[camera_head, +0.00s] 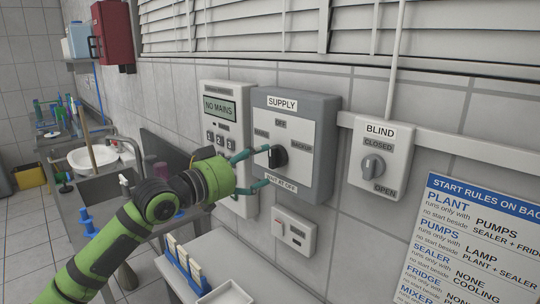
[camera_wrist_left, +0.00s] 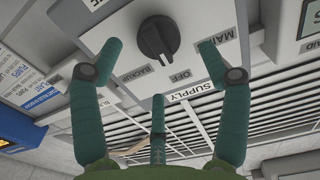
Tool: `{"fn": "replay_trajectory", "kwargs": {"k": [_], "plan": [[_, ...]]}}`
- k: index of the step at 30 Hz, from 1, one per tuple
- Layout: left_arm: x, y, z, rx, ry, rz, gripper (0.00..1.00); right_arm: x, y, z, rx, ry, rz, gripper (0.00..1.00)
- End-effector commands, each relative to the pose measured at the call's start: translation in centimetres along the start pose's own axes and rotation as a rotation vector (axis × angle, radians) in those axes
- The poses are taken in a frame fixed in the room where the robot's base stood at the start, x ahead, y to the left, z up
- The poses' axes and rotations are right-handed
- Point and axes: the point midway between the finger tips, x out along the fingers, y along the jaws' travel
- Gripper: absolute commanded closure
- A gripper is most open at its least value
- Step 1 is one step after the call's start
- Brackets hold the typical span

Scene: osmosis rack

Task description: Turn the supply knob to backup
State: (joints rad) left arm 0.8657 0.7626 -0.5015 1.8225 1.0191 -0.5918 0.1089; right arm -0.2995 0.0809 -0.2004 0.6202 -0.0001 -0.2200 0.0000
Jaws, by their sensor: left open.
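The grey supply box (camera_head: 325,120) is on the tiled wall, labelled SUPPLY, with a black knob (camera_head: 279,157) on its white plate. MAINS is at the knob's upper left, OFF above it and BACKUP at its upper right. In the left wrist view, upside down, the knob (camera_wrist_left: 158,39) appears to point roughly towards OFF. My left gripper (camera_head: 267,166) is open in front of the plate. In the left wrist view its teal fingers (camera_wrist_left: 158,60) are spread around the knob, with visible gaps and no clear contact. My right gripper is not in view.
A panel (camera_head: 219,108) reading NO MAINS is just left of the box. A BLIND switch (camera_head: 374,168) and a rules sign (camera_head: 470,235) are to the right. A small socket box (camera_head: 294,230) is below. A sink counter (camera_head: 100,190) stands at left.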

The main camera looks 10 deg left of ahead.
Motion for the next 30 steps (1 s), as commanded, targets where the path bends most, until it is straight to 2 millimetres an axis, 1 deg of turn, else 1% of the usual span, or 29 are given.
{"fn": "replay_trajectory", "kwargs": {"k": [1,3,6,9,13,20,21,23,24,30], "plan": [[0.9,0.1,-0.5,-0.003,0.001,0.001,0.24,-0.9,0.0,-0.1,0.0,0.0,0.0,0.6],[2.1,0.0,-0.5,-0.002,0.001,0.0,0.24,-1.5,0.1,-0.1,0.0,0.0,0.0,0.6],[3.5,0.1,-0.4,-0.001,0.001,0.001,0.24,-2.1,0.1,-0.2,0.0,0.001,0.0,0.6],[4.4,0.0,-0.3,-0.001,0.0,0.0,0.24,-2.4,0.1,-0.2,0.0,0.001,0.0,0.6],[4.9,0.0,-0.1,0.002,0.0,-0.001,0.24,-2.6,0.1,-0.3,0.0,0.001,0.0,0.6],[5.0,0.0,0.0,0.002,0.0,-0.001,0.24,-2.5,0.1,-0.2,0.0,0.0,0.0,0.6],[5.0,0.0,0.0,0.002,0.0,-0.001,0.4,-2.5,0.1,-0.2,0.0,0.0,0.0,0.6],[5.0,0.0,0.0,0.002,0.0,-0.001,0.64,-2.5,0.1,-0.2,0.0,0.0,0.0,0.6],[5.0,0.0,0.0,0.002,0.0,-0.001,0.8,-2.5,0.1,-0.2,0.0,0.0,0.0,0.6],[4.9,0.0,-0.1,0.004,0.003,-0.001,0.8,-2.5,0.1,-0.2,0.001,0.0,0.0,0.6]]}}
